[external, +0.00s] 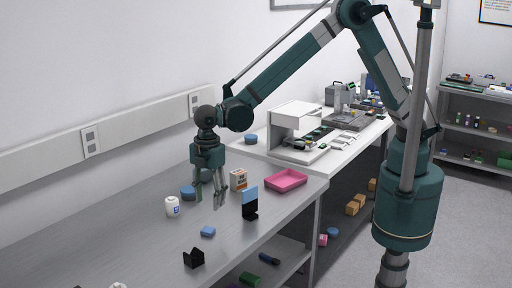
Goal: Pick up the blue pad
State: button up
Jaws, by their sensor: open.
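A small flat blue block (208,231), which looks like the blue pad, lies on the grey bench (130,245) near its front edge. My gripper (209,201) points down over the bench with its fingers apart and nothing visible between them. In the picture it is above the blue pad and apart from it. Its exact height over the bench is hard to tell. Round blue pieces (188,193) stand behind and left of the fingers, one partly hidden by the gripper.
A white jar (172,206) stands left of my gripper. A black holder (194,259) is in front. The bench's left part is mostly clear.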

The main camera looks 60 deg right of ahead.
aim_at(210, 227)
jog(key=shift+s+a+f+n, duration=0.3)
jog(key=shift+s+a+f, duration=0.5)
jog(key=shift+a, duration=0.25)
jog(key=shift+f, duration=0.15)
jog(key=shift+f, duration=1.15)
jog(key=shift+w+f, duration=0.1)
jog(key=shift+f, duration=0.05)
jog(key=shift+d+f, duration=0.1)
jog(key=shift+f, duration=2.35)
jog(key=shift+c, duration=0.5)
jog(key=c, duration=0.7)
